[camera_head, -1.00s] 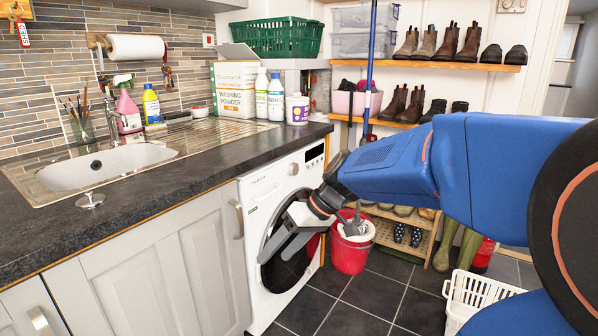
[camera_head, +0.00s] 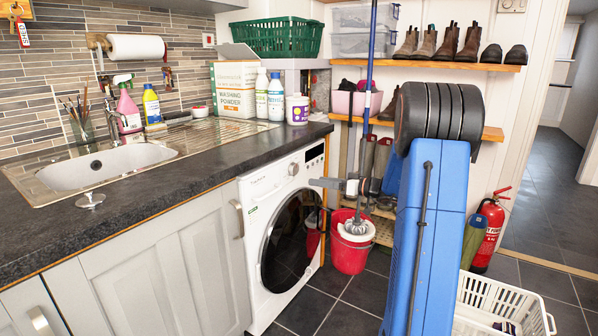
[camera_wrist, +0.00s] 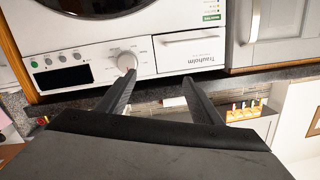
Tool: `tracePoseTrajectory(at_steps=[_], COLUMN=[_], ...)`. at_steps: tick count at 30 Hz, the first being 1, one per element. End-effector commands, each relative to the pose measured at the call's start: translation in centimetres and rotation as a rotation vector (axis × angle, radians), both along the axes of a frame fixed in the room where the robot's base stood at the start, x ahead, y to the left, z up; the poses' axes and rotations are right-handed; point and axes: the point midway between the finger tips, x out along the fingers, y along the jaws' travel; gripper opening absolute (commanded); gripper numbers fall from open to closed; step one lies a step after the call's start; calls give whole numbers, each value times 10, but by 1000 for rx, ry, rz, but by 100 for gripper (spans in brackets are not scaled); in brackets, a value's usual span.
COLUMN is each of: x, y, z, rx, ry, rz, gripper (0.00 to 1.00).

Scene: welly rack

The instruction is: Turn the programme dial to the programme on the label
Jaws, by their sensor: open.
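The white washing machine (camera_head: 262,187) stands under the worktop, its round dark door shut. In the wrist view, where the machine appears upside down, the dial (camera_wrist: 125,62) sits between the dark display and the detergent drawer (camera_wrist: 190,50). My gripper (camera_wrist: 160,76) is open and empty. Its left finger's tip overlaps the dial's edge; I cannot tell if they touch. The right finger's tip is over the drawer side. In the head view my gripper (camera_head: 325,184) is side-on, right of the dial. No programme label is readable.
A red bucket (camera_head: 350,255) with a mop stands right of the machine. A white basket (camera_head: 510,300) and a red fire extinguisher (camera_head: 489,235) are on the floor at right. The worktop (camera_head: 150,190) overhangs the machine. Boot shelves (camera_head: 440,62) line the back wall.

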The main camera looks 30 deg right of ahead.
Motion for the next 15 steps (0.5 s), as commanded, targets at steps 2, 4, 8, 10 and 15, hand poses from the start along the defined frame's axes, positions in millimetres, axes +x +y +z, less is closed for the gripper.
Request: tracePoseTrajectory(at_steps=[2,4,8,10,15], x=[7,10,14,16,32], y=[-30,-49,-67,-69,-61], z=[-7,-9,-12,-12,-12], rx=[-8,-17,-29,-31,-32], ry=[-48,-82,-115,-122,-123], rz=[-48,-81,-114,-119,-118], gripper=[60,60,60,60,60])
